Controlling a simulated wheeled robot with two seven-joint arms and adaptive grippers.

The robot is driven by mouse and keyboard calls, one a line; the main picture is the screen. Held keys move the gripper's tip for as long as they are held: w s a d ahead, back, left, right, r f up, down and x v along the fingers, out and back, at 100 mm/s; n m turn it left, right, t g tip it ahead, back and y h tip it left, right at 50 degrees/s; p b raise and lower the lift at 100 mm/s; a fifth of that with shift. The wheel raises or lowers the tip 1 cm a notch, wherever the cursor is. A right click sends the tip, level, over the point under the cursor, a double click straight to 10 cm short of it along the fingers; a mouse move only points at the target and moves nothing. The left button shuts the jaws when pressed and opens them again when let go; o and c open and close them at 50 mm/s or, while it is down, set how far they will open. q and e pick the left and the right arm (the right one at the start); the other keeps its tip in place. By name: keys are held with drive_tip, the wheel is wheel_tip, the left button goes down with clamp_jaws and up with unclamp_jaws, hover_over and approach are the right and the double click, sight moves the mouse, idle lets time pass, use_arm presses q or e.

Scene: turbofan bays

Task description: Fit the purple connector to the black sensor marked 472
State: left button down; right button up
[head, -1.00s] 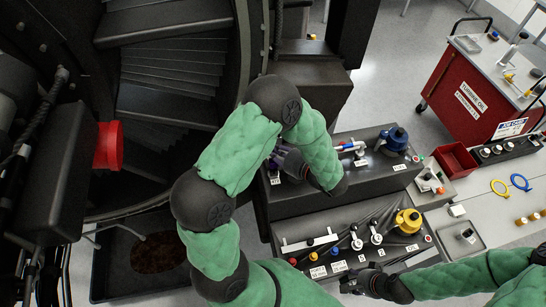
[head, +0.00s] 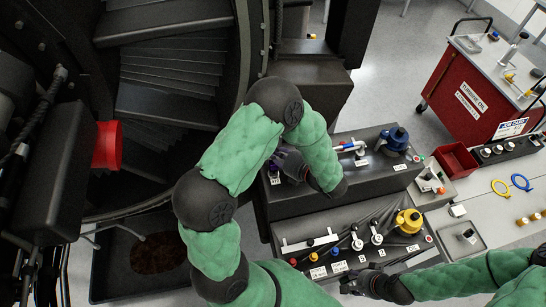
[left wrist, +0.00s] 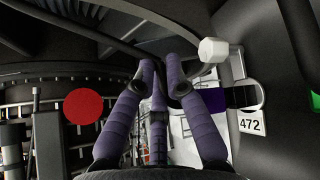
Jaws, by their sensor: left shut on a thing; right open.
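My left gripper (head: 280,160) is at the left end of the upper dark step, partly behind my own arm. In the left wrist view its fingers (left wrist: 158,75) are closed together. A purple piece (left wrist: 213,102), which looks like the purple connector, shows just beyond the right finger, partly hidden by it. The black sensor (left wrist: 242,96) is right beside the purple piece, above a white label reading 472 (left wrist: 250,123). I cannot tell whether the two are joined or only lined up. My right gripper (head: 352,284) is open and empty by the lower step's front edge.
The upper step also holds a blue fitting (head: 396,139). The lower step holds a yellow fitting (head: 408,221) and several small connectors. A white hexagonal piece (left wrist: 212,50) on a cable is close to my left fingers. A red bin (head: 455,160) stands to the right.

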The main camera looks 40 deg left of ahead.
use_arm(q)
drive_tip(key=shift+f, duration=0.45)
idle(0.5)
drive_tip(key=c, duration=0.8)
unclamp_jaws()
drive_tip(key=shift+r, duration=0.1)
drive_tip(key=shift+r+p, duration=2.85)
drive_tip(key=shift+r, duration=0.6)
drive_tip(key=shift+s, duration=0.1)
